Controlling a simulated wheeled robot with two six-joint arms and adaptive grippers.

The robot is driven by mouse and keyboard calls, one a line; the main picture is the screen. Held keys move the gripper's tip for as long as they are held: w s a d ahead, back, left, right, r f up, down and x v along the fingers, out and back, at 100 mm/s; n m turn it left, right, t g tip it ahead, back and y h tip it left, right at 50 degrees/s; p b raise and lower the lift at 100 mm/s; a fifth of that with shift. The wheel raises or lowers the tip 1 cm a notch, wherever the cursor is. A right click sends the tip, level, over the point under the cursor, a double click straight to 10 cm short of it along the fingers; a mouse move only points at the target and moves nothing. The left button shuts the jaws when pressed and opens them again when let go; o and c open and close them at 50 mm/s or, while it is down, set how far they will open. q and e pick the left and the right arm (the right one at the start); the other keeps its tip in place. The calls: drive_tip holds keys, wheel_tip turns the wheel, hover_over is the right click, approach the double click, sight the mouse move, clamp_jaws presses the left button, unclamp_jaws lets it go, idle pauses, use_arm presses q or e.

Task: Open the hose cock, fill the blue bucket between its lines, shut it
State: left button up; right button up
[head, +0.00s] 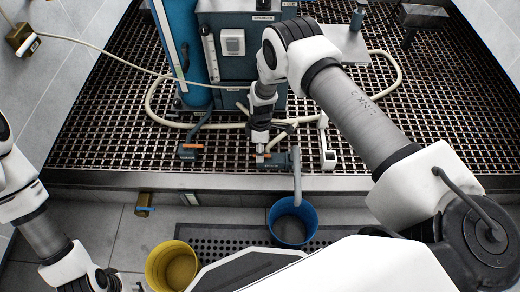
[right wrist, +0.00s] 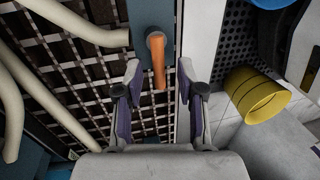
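The blue bucket (head: 273,213) stands on the dark mat below the grating's front edge. A grey spout (head: 297,176) hangs down to its mouth. Its inside looks grey; I cannot make out the lines or a water level. The hose cock with an orange lever (head: 263,155) sits at the grating's front edge. In the right wrist view the orange lever (right wrist: 158,65) lies between my fingertips. My right gripper (right wrist: 157,85) is open, with a gap on both sides of the lever; it points down at the cock in the head view (head: 260,141).
A second orange-handled valve (head: 192,147) is to the left. A yellow bucket (head: 156,272) stands left of the blue one and also shows in the right wrist view (right wrist: 244,98). A white upright piece (head: 326,146) is close right of the cock. Cream hoses (head: 151,102) cross the grating.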

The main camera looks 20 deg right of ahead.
drive_tip(key=shift+r, duration=0.1)
drive_tip(key=v, duration=1.2)
